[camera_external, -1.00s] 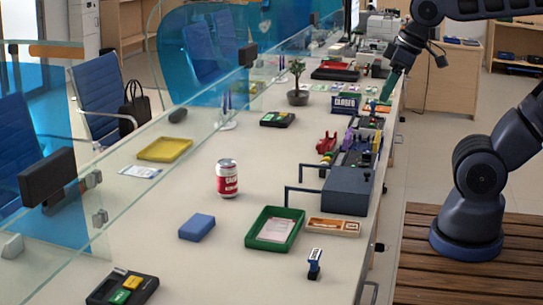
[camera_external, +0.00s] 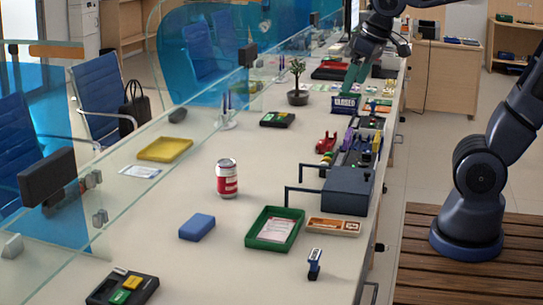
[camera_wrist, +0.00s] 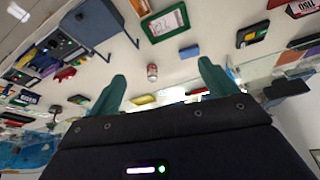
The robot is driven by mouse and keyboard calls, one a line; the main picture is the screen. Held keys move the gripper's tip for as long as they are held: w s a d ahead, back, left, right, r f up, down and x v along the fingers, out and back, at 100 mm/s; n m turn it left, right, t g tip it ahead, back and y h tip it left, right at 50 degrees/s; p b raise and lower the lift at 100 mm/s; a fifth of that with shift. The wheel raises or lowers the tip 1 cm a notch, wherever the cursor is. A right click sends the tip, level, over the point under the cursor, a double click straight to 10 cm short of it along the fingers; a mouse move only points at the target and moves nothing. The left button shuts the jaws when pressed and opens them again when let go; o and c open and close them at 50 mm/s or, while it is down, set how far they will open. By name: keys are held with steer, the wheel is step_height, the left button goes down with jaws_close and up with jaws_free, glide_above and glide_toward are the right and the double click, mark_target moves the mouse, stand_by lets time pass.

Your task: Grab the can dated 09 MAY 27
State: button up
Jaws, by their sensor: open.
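One red and white can (camera_external: 227,179) stands upright on the counter left of the grey box, in the external view. Its date is too small to read. In the wrist view the can (camera_wrist: 152,73) is small and distant, between the teal fingers. My gripper (camera_external: 357,76) is at the far part of the counter, above its surface near the CLOSED sign, well away from the can. In the wrist view my gripper (camera_wrist: 162,72) has its fingers wide apart with nothing between them.
Near the can lie a blue block (camera_external: 197,227), a green tray (camera_external: 252,241) and a grey box with handles (camera_external: 347,190). A yellow tray (camera_external: 165,149), a potted plant (camera_external: 297,97) and a CLOSED sign (camera_external: 345,104) stand farther back. A glass screen (camera_external: 125,175) runs along the left.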

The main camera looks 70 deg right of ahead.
steer(key=w+d+f+m+g+h, duration=0.15)
steer(key=w+d+m, duration=0.25)
steer(key=w, duration=0.9)
steer(key=m+g+h, duration=0.1)
steer(key=m+g, duration=0.1)
steer(key=m, duration=0.5)
glide_above(227, 175)
steer(key=shift+t, duration=0.25)
step_height(227, 175, down, 26)
steer(key=shift+d, duration=0.15)
steer(key=shift+w+d+f+m, duration=0.2)
steer(key=shift+f+m, duration=0.1)
steer(key=shift+f, duration=0.25)
steer(key=x, duration=1)
steer(key=shift+f, duration=0.25)
steer(key=shift+c, duration=0.5)
